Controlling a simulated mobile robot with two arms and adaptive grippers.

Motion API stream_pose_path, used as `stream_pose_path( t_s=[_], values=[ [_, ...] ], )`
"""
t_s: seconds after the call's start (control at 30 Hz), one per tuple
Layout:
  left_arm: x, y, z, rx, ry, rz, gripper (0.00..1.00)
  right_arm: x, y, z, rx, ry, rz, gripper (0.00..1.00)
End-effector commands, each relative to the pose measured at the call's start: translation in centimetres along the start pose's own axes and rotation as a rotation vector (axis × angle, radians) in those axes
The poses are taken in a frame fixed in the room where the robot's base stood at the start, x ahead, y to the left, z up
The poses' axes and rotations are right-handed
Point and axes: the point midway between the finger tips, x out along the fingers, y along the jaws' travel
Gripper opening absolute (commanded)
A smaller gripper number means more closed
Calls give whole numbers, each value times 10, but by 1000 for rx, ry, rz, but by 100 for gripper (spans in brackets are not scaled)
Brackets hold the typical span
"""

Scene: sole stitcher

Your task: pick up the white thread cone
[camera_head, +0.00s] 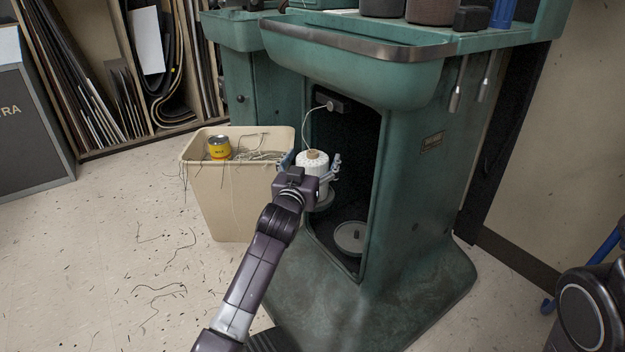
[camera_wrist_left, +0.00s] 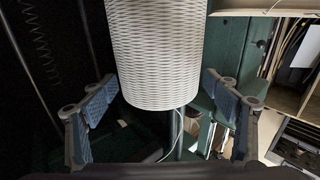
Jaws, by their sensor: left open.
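The white thread cone (camera_head: 313,164) stands upright on a round plate (camera_head: 322,200) at the opening of the green machine's column. A thread runs up from its top. My left gripper (camera_head: 311,169) is in front of the cone, with a finger to either side of it. In the left wrist view the cone (camera_wrist_left: 158,50) is large, and its ribbed winding shows between the two spread blue-padded fingers (camera_wrist_left: 160,92). The gripper is open, and I see no finger pressing on the cone. My right gripper is not in view.
A beige bin (camera_head: 225,195) with loose threads and a yellow tin (camera_head: 219,147) stands just left of the cone. The green machine (camera_head: 425,190) has an overhanging tray (camera_head: 355,68) above. A lower round plate (camera_head: 350,237) sits inside the opening. Floor at left is mostly clear.

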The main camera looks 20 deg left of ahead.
Motion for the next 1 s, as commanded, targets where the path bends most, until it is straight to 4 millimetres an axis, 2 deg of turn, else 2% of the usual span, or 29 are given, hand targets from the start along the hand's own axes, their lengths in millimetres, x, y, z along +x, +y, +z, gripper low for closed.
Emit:
stream_pose_path(
  t_s=[0.1, 0.73, 1.0],
  values=[
    [0, 0, 0, 0, 0, 0, 80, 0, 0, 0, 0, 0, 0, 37],
    [0, 0, 0, 0, 0, 0, 11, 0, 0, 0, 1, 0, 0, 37],
    [0, 0, -2, 0, 3, 0, 10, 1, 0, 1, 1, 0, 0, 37]
  ],
)
